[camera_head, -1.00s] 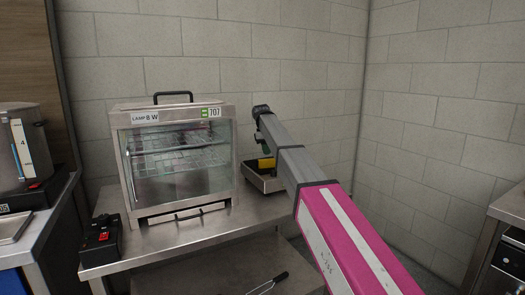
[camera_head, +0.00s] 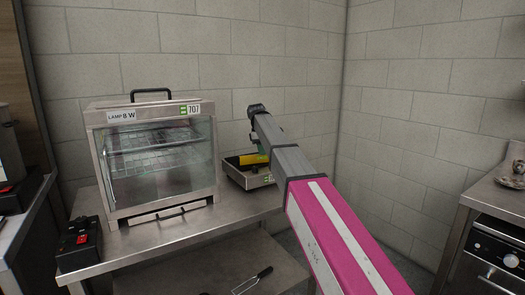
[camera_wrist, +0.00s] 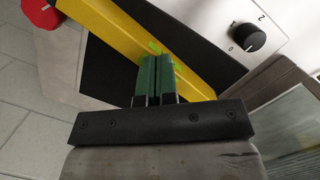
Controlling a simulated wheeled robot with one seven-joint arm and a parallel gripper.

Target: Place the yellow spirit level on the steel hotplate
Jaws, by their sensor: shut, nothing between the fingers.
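The yellow spirit level (camera_head: 256,159) lies across the steel hotplate (camera_head: 262,181), beside the glass-fronted cabinet. In the wrist view the level (camera_wrist: 128,31) crosses the hotplate's black top (camera_wrist: 106,76), and its red end (camera_wrist: 41,14) sticks out past the plate's edge. A steel panel of the hotplate (camera_wrist: 285,18) with a black knob shows at upper right. My gripper (camera_wrist: 157,64) has its green fingers shut together, with nothing between them. The fingertips are right at the level's near side; I cannot tell whether they touch it. In the head view my arm partly hides the gripper and hotplate.
A glass-fronted cabinet (camera_head: 157,165) stands left of the hotplate on the steel table (camera_head: 185,236). A black box with a red switch (camera_head: 80,243) sits at the table's left front. Walls close off the back and right. Another steel unit (camera_head: 490,225) stands at right.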

